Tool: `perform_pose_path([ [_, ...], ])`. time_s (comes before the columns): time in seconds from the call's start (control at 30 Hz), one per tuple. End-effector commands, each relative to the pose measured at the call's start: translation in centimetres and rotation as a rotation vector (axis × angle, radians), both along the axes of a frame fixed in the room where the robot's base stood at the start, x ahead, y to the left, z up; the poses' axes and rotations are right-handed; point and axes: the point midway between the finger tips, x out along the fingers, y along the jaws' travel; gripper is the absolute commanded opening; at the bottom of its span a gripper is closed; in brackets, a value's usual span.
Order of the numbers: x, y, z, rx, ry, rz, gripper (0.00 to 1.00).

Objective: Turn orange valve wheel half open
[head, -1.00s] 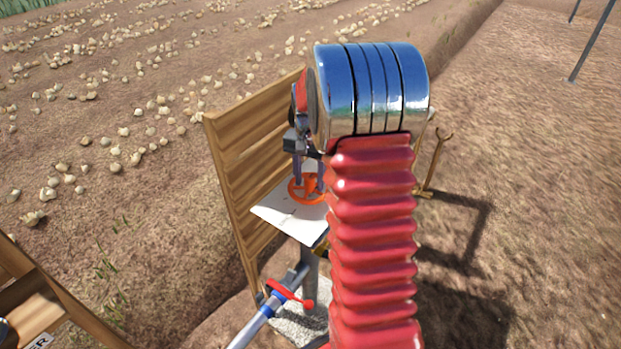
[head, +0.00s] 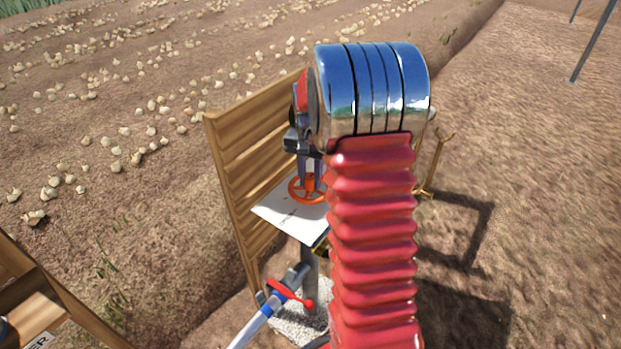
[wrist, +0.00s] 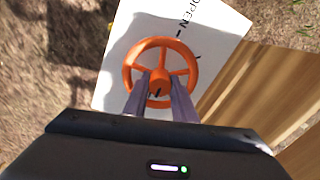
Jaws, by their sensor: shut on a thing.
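The orange valve wheel (head: 297,191) stands over a white plate (head: 281,217), partly hidden by my arm in the head view. In the wrist view the wheel (wrist: 180,46) shows almost whole, with its hub between my fingertips. The plate (wrist: 225,30) carries black tick marks and the printed word OPEN beyond the wheel. My gripper (wrist: 159,88) points down at the wheel and is shut on its hub. In the head view my gripper (head: 309,172) comes down from above onto the wheel. A dark mark shows on the hub between the fingers.
A wooden slatted panel (head: 240,165) stands close on the left of the plate. Below are a blue-grey pipe (head: 262,318) and a red lever (head: 287,292). A wooden crate (head: 40,300) is at lower left. A forked stand (head: 437,165) rises behind my arm.

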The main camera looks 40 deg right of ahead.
Motion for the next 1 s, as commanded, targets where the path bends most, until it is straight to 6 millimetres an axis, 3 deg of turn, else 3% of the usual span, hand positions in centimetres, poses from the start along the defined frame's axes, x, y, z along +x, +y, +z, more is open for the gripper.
perform_pose_path([
  [0.37,0.24,0.18,0.11,-0.001,-0.005,0.210,0.02],
  [1.0,0.32,0.32,0.15,-0.001,-0.005,0.807,0.02],
])
